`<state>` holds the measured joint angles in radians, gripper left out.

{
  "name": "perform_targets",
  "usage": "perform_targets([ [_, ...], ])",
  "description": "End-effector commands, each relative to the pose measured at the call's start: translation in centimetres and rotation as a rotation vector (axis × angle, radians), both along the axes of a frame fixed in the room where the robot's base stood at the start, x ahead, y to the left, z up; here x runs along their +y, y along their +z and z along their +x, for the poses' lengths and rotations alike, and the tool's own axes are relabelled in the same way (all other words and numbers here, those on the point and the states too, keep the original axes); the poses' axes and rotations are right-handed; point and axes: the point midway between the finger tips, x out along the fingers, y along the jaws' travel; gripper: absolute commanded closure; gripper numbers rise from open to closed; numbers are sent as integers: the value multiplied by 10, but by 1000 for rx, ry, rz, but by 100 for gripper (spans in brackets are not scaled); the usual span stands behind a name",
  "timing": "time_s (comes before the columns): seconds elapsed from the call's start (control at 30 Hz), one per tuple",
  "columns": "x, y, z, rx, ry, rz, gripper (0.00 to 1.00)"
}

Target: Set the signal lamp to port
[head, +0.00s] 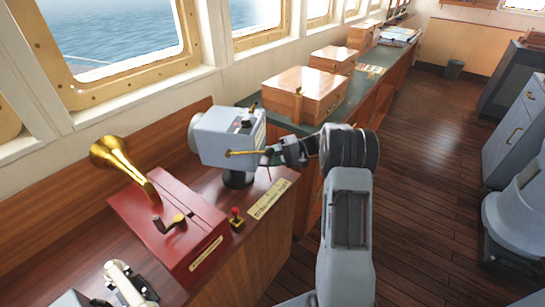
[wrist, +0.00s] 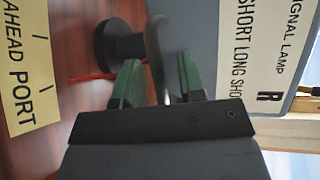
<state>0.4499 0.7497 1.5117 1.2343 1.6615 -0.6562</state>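The signal lamp (head: 222,138) is a grey box on a black pedestal (head: 237,180) on the wooden desk. A brass handle (head: 243,153) sticks out from it towards my gripper (head: 275,155). In the wrist view the handle (wrist: 157,60) stands between the two green fingers of my gripper (wrist: 160,80), with a gap visible on both sides, so the gripper looks open around it. A thin red pointer (wrist: 85,78) extends from under the lamp towards the yellow plate (wrist: 25,75) reading AHEAD and PORT, roughly level with the word PORT. Its exact mark is unclear.
A red box (head: 175,225) with a brass horn (head: 120,165) and crank stands left of the lamp. A small red-knobbed switch (head: 237,220) sits near the desk's front edge. Wooden boxes (head: 303,95) stand on the green counter behind.

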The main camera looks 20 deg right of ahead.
Motion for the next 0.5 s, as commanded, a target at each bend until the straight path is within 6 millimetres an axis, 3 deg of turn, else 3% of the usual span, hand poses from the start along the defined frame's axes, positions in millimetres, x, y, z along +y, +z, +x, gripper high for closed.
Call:
perform_targets([
  [0.17, -17, 2, -2, -1, -4, 0, 63],
  [0.5, -83, 15, -13, -1, -5, -2, 63],
])
